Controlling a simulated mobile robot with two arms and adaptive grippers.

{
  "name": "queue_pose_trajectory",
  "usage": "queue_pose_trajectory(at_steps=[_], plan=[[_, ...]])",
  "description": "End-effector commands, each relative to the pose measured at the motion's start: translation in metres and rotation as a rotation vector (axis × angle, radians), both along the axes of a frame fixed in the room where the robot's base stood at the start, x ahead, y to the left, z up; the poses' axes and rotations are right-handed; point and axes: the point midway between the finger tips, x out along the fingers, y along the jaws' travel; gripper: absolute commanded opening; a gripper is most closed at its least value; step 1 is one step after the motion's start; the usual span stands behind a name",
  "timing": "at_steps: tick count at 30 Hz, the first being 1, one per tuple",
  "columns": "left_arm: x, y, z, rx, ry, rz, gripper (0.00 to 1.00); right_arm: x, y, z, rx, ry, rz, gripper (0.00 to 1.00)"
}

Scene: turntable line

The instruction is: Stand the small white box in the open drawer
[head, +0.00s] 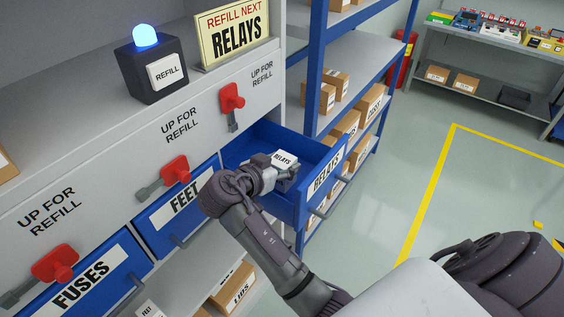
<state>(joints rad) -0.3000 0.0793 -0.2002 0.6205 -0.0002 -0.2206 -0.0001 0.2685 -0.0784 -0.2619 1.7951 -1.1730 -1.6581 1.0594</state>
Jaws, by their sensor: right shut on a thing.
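The small white box (285,159), with RELAYS on its top face, is inside the open blue drawer (321,181), whose front also reads RELAYS. My right gripper (281,169) reaches over the drawer's near side and is shut on the box. The box looks roughly upright. Its lower part is hidden by the gripper, and I cannot tell whether it touches the drawer floor. My left gripper is not in view.
A lit blue REFILL lamp (145,36) and a RELAYS sign (234,36) stand on top. Blue-framed shelves (312,70) stand behind the drawer.

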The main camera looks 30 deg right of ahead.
Motion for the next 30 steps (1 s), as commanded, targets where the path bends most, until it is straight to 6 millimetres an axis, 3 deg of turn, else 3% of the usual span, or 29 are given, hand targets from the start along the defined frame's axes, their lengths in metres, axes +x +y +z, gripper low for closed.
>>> queue_pose_trajectory(at_steps=[17,18,21,23,30], plan=[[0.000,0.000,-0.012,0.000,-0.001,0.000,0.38,0.000,0.000,-0.011,-0.001,-0.001,-0.001,0.15],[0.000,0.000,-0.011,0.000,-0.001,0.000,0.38,0.000,0.000,-0.011,0.000,0.000,-0.001,0.57],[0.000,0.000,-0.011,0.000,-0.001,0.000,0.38,0.000,0.000,-0.011,0.000,0.000,-0.001,0.74],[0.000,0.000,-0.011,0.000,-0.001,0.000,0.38,0.000,0.000,-0.011,0.000,0.000,-0.001,0.81],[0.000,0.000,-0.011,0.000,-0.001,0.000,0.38,0.000,0.000,-0.011,0.000,0.000,-0.001,0.81]])
